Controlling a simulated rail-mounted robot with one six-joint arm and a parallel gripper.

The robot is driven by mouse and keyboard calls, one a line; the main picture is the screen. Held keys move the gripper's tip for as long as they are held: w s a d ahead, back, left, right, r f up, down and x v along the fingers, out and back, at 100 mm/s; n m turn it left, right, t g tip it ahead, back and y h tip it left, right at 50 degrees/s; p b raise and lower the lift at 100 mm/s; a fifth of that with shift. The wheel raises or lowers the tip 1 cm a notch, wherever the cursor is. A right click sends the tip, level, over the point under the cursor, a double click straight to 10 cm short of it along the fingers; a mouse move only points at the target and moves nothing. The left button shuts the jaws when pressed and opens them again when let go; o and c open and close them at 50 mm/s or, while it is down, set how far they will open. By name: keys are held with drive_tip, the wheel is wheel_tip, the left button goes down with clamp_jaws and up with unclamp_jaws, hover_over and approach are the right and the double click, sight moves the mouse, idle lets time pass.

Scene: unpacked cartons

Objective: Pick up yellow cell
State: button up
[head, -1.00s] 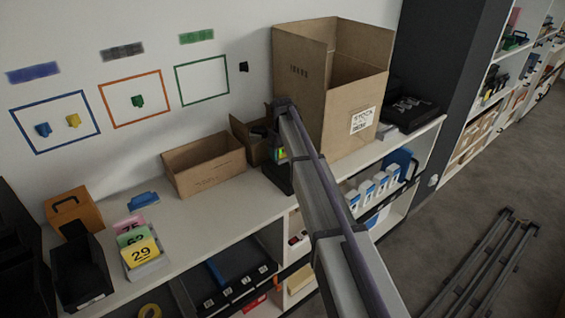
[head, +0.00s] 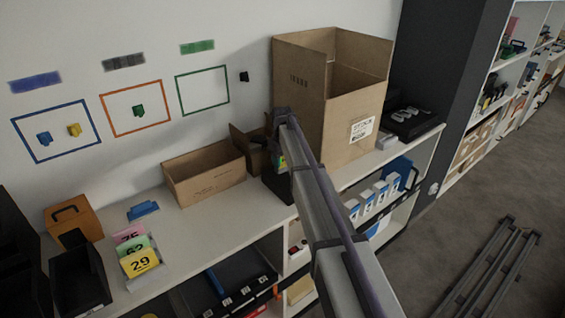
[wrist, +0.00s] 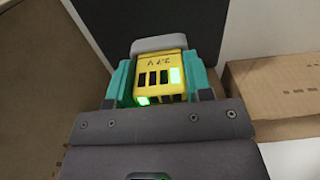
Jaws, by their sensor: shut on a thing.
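The yellow cell (wrist: 158,62) is a small yellow block with dark slots, lit bars and a voltage marking on it. In the wrist view it sits between the teal fingers of my gripper (wrist: 160,78), which is shut on it. In the head view my gripper (head: 281,162) is at the back of the counter, in front of the large carton and beside a small open box. Only a sliver of yellow and green shows there, and my arm hides most of the gripper.
A tall open carton (head: 350,105) stands close on the right. A low open carton (head: 205,180) and a small open box (head: 245,143) stand to the left. Numbered cards (head: 138,262), a blue piece (head: 143,210) and an orange case (head: 82,220) are farther left on the counter (head: 205,225).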

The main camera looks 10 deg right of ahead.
wheel_tip(320, 180, up, 10)
drive_tip(key=p, duration=1)
drive_tip(key=shift+r, duration=0.2)
drive_tip(key=shift+f, duration=0.2)
